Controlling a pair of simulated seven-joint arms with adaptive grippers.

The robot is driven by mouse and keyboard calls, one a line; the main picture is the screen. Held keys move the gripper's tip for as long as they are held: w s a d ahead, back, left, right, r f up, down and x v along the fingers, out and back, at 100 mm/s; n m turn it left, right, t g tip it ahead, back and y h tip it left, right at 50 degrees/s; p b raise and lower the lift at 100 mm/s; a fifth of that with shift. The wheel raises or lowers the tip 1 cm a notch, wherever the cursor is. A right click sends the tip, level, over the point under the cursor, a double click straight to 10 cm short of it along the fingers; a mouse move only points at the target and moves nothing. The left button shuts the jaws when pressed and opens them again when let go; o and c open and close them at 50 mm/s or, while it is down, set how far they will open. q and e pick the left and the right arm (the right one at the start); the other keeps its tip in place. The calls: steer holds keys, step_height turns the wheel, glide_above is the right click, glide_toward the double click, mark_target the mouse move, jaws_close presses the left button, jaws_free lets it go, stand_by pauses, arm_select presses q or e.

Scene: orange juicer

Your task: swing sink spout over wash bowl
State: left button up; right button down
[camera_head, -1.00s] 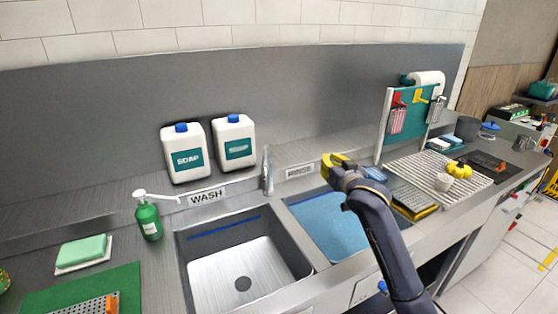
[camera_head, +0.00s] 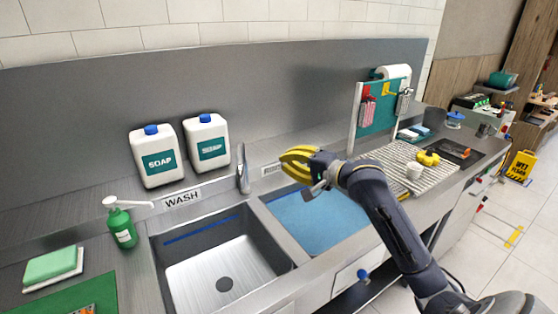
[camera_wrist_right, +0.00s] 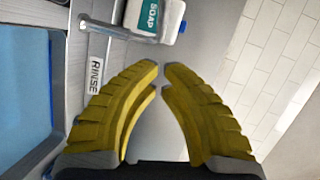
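The chrome sink spout (camera_head: 243,172) stands at the back of the counter near the divider between the two basins. It also shows in the right wrist view (camera_wrist_right: 120,33), beyond my fingertips and in front of a soap bottle. The wash bowl (camera_head: 200,272) is the bare steel basin with a dark drain, below the WASH label (camera_head: 182,198). My right gripper (camera_head: 288,158) has yellow fingers and is over the back of the rinse basin, right of the spout and apart from it. Its fingertips (camera_wrist_right: 160,67) nearly meet, with nothing between them. My left gripper is not in view.
The rinse basin (camera_head: 318,222) with blue inside lies right of the wash bowl. Two soap bottles (camera_head: 158,157) (camera_head: 207,143) stand behind the spout. A green pump bottle (camera_head: 121,228) stands left of the wash bowl. A rack (camera_head: 382,105) stands further right.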

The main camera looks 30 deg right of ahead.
mark_target(241, 159)
steer(key=s+a+x, duration=0.1)
steer(key=a+x, duration=0.1)
steer(key=x, duration=0.9)
steer(key=shift+w+a+f, duration=0.25)
steer(key=shift+a, duration=0.1)
steer(key=shift+w+a, duration=0.25)
steer(key=shift+a, duration=0.65)
steer(key=shift+w+a, duration=0.25)
steer(key=shift+a, duration=0.7)
